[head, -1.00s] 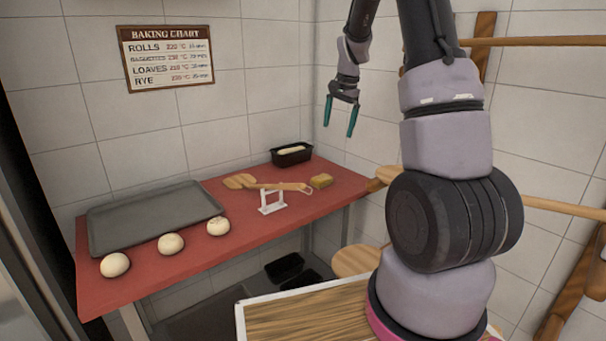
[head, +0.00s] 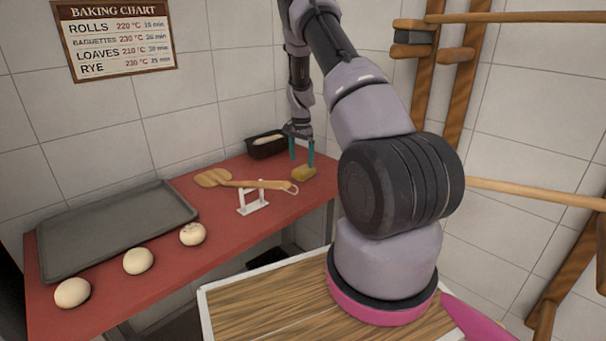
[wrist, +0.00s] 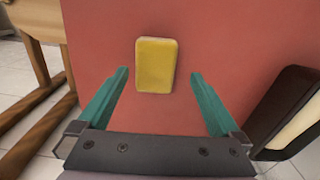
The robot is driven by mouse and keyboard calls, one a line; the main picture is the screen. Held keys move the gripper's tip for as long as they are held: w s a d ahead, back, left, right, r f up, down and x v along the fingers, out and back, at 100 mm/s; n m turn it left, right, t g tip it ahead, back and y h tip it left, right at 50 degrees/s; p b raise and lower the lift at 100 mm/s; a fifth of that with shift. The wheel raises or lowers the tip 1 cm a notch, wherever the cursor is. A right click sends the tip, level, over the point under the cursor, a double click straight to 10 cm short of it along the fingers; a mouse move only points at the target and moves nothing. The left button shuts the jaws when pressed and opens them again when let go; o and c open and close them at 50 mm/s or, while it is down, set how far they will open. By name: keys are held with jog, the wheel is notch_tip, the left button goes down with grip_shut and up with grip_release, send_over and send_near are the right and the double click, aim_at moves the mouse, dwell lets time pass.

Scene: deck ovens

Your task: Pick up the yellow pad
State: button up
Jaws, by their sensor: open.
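The yellow pad (head: 304,172) lies flat on the right end of the red counter. In the wrist view the yellow pad (wrist: 156,65) is upright in the picture, a little ahead of and between the two teal fingers. My gripper (head: 302,158) points down above the counter close to the pad. In the wrist view my gripper (wrist: 158,85) is open and empty. The pad is not touched by either finger in the wrist view. The exact height of the fingertips above the counter is hard to tell.
A black loaf tin (head: 266,146) with dough stands beside my gripper. A wooden paddle (head: 240,184) rests on a white stand (head: 252,207). A grey tray (head: 115,228) and dough balls (head: 138,261) lie to the left. A wooden rack (head: 440,90) stands at the right.

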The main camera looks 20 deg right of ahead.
aim_at(304, 169)
jog(key=f, duration=0.5)
jog(key=shift+s+d+f, duration=0.1)
jog(key=shift+s+d, duration=0.05)
jog(key=shift+d, duration=0.25)
jog(key=c, duration=1.3)
jog(key=shift+o, duration=0.2)
notch_tip(304, 169, up, 10)
jog(key=shift+r, duration=0.1)
